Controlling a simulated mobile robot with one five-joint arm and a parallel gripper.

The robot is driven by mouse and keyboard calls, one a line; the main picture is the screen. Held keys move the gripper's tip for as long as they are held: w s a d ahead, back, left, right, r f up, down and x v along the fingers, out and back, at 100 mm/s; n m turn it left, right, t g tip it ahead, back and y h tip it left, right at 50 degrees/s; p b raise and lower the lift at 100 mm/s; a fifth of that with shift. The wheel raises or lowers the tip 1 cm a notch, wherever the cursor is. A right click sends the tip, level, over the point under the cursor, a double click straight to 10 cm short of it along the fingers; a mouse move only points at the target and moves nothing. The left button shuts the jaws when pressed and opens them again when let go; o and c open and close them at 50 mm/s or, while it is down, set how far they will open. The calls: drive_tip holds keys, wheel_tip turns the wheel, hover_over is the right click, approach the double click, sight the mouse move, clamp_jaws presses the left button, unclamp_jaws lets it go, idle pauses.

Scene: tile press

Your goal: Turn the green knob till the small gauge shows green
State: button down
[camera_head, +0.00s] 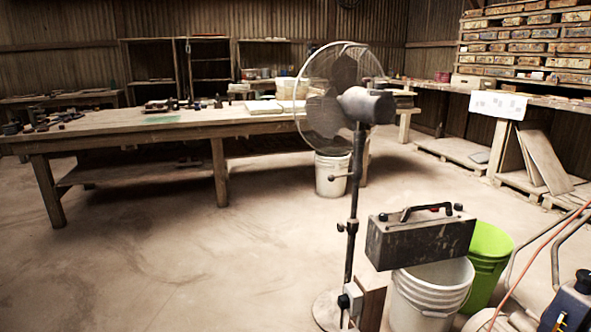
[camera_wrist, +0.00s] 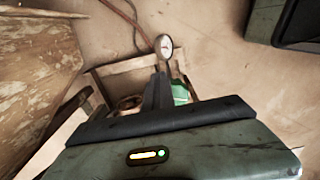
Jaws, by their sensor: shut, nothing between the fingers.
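In the wrist view a small round gauge (camera_wrist: 166,46) with a white face and dark rim stands just beyond my fingertips. Its needle and any coloured zone are too small to read. My gripper (camera_wrist: 160,75) is shut and empty, its dark fingers pointing toward the gauge. A bright green patch (camera_wrist: 180,92) shows just right of the fingers, partly hidden by them. I cannot tell whether it is the green knob, or whether the fingers touch anything. In the head view I make out neither the gauge, the green knob nor my gripper.
Wrist view: weathered wood (camera_wrist: 35,65) at left, a dark box-like thing (camera_wrist: 295,25) at upper right. Head view: a standing fan (camera_head: 345,95), a dark case (camera_head: 418,243) on a white bucket (camera_head: 425,300), a green bucket (camera_head: 489,260), a long workbench (camera_head: 110,125). Floor at left is clear.

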drive_tip(key=shift+a, duration=0.2)
drive_tip(key=shift+s+a, duration=0.2)
drive_tip(key=shift+a, duration=0.4)
drive_tip(key=shift+s+a, duration=0.15)
drive_tip(key=shift+a, duration=0.4)
drive_tip(key=shift+w+a, duration=0.1)
wheel_tip(320, 180, up, 6)
drive_tip(key=s+p, duration=0.1)
drive_tip(key=p, duration=0.5)
